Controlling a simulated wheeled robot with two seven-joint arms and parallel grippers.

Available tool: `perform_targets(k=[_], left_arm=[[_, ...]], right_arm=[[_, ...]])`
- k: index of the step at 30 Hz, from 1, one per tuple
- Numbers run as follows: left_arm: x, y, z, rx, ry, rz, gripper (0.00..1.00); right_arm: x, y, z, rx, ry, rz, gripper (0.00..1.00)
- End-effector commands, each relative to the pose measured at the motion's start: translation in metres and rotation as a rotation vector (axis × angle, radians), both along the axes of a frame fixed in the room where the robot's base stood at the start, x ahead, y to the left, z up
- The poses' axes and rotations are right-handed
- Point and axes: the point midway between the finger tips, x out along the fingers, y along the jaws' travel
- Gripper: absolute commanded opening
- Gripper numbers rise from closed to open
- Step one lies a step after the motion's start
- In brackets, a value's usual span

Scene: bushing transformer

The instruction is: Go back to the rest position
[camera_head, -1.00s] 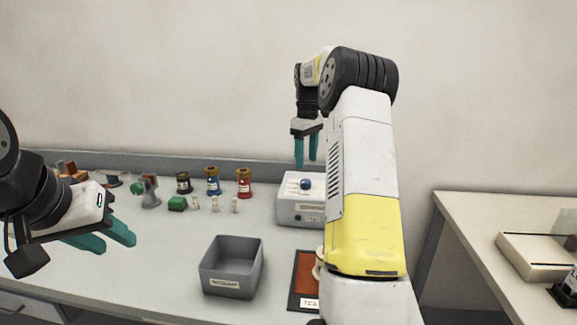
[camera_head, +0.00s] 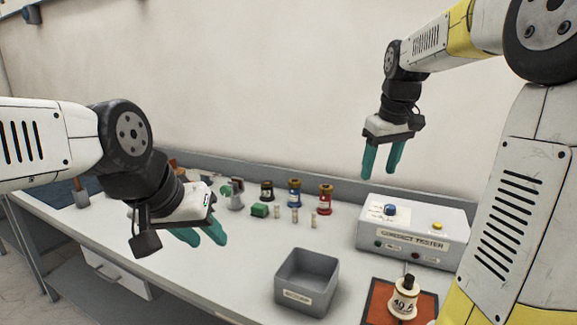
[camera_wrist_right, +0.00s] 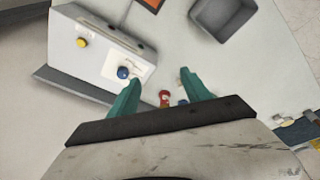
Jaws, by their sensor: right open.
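My right gripper (camera_head: 380,174) is open and empty. It hangs fingers down in the air above and behind the contact tester (camera_head: 425,252). In the right wrist view its two teal fingers (camera_wrist_right: 160,80) are apart with nothing between them. My left gripper (camera_head: 206,240) hovers over the left part of the table, its teal fingers apart and empty. The white bushing (camera_head: 403,300) with a dark top stands on the red-brown mat (camera_head: 378,314) at the front right. The tester has a blue knob (camera_head: 390,209) and a yellow button (camera_head: 437,226).
A grey open bin (camera_head: 307,284) stands at the table's front middle and looks empty. Behind it are a green block (camera_head: 259,210), black, blue (camera_head: 294,193) and red (camera_head: 325,200) spools and small pale pegs. A wall runs behind the table.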

Motion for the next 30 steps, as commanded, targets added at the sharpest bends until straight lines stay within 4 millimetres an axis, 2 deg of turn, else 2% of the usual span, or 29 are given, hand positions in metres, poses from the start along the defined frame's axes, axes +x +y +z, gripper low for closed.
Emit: perform_targets(k=[1, 4, 9, 12, 15, 21, 30], left_arm=[[0.0, 0.0, 0.0, 0.0, 0.0, 0.0, 0.36], [0.0, 0.0, 0.0, 0.0, 0.0, 0.0, 0.36], [0.0, 0.0, 0.0, 0.0, 0.0, 0.0, 0.36], [0.0, 0.0, 0.0, 0.0, 0.0, 0.0, 0.36], [0.0, 0.0, 0.0, 0.0, 0.0, 0.0, 0.36], [0.0, 0.0, 0.0, 0.0, 0.0, 0.0, 0.36], [0.0, 0.0, 0.0, 0.0, 0.0, 0.0, 0.36]], right_arm=[[-0.024, 0.011, 0.005, 0.018, -0.031, -0.022, 0.57], [-0.065, 0.028, 0.006, 0.06, -0.086, -0.075, 0.57], [-0.132, 0.054, -0.009, 0.149, -0.17, -0.166, 0.57], [-0.164, 0.064, -0.023, 0.202, -0.205, -0.211, 0.57], [-0.185, 0.072, -0.036, 0.244, -0.23, -0.244, 0.57], [-0.203, 0.078, -0.049, 0.282, -0.248, -0.275, 0.57], [-0.203, 0.078, -0.049, 0.282, -0.248, -0.275, 0.57]])
